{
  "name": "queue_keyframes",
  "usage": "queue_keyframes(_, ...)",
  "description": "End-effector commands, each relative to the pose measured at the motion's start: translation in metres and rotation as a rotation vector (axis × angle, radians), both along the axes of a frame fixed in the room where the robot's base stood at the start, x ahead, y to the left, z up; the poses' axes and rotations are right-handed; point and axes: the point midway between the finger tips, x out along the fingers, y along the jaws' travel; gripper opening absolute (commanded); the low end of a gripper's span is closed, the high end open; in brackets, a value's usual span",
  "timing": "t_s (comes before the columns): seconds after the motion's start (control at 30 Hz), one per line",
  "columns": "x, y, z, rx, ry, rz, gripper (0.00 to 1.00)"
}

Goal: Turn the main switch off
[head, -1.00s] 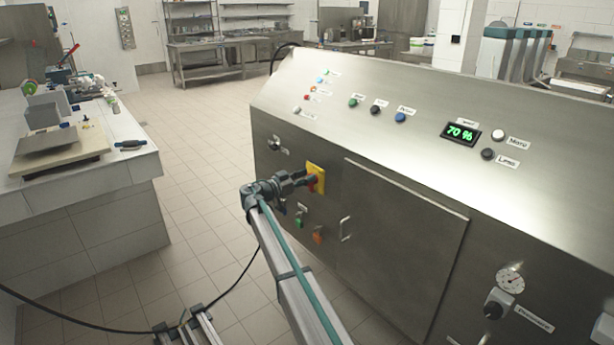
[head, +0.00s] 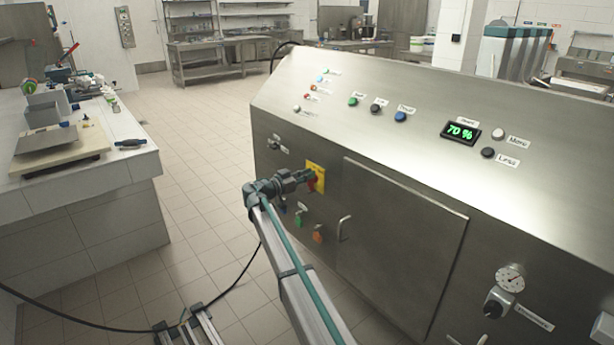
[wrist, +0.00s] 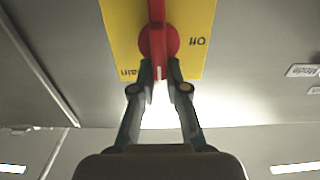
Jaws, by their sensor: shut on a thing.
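The main switch is a red knob (wrist: 158,42) on a yellow plate (wrist: 195,62), on the front of the steel machine. In the wrist view the plate appears upside down, with "Off" on the right and part of "Main" at lower left. The knob's handle points along the picture's vertical. My gripper (wrist: 160,70) is shut on the handle's near end. In the head view, my gripper (head: 304,176) reaches the yellow plate (head: 316,168) from the left and partly hides the knob.
Below the switch sit a green control (head: 298,220) and an orange control (head: 318,233). A door handle (head: 343,228) sticks out to the right. Buttons and a green "70 %" display (head: 461,132) are on the sloped top. A tiled counter (head: 75,190) stands left across open floor.

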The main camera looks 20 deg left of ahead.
Motion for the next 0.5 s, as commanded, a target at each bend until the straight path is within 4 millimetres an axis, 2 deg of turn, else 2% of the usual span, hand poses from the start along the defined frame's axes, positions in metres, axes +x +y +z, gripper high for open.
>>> queue_keyframes(0.27, 0.0013, 0.0028, -0.0016, -0.094, 0.052, 0.0, 0.0)
queue_keyframes(0.5, 0.0037, 0.0072, -0.0033, -0.261, 0.145, 0.0, 0.0)
